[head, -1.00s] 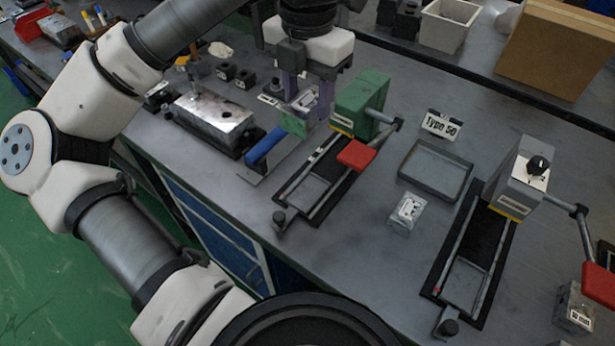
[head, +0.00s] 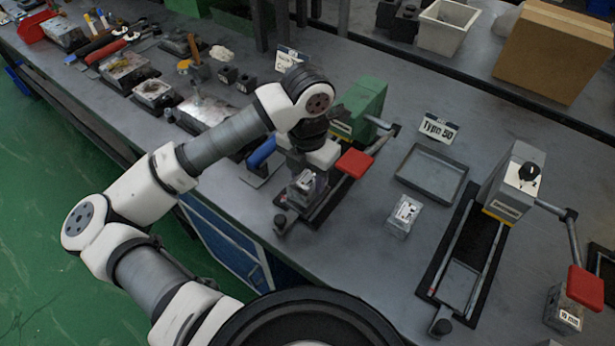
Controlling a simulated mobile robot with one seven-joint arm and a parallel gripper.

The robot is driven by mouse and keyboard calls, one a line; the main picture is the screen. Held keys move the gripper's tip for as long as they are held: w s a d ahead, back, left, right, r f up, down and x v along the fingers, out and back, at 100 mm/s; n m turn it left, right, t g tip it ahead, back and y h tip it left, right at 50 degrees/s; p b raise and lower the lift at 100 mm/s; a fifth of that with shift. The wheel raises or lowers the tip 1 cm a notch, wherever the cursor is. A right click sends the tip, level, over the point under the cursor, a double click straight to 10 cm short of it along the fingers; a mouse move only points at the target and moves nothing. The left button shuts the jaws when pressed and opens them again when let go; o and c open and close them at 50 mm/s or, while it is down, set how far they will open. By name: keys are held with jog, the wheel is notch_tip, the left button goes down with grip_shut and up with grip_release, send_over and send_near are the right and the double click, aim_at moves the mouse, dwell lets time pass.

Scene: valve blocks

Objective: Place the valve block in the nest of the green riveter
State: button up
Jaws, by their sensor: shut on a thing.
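The green riveter (head: 362,100) stands in the middle of the table, with a red-handled lever (head: 355,162) at its right. Its dark base (head: 335,197) runs toward the front left. My gripper (head: 308,181) is over the front end of this base, shut on a grey metallic valve block (head: 305,184) with a light top face. The nest is mostly hidden behind the block and gripper. I cannot tell whether the block rests in the nest or hangs just above it. A similar block (head: 404,215) stands on the table to the right.
A grey riveter (head: 512,185) with a red-handled lever stands at the right, near a labelled block (head: 564,310). An empty grey tray (head: 432,173) lies between the riveters, with a "Type 50" sign (head: 438,128) behind it. A blue handle (head: 262,150) lies left of the green riveter.

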aim_at(307, 179)
jog(key=shift+f, duration=0.95)
jog(key=shift+f, duration=0.2)
jog(key=o, duration=1.3)
jog(key=shift+c, duration=0.2)
jog(key=shift+r, duration=0.1)
jog(key=shift+r, duration=0.2)
notch_tip(307, 179, up, 12)
jog(key=b, duration=0.1)
jog(key=shift+f, duration=0.1)
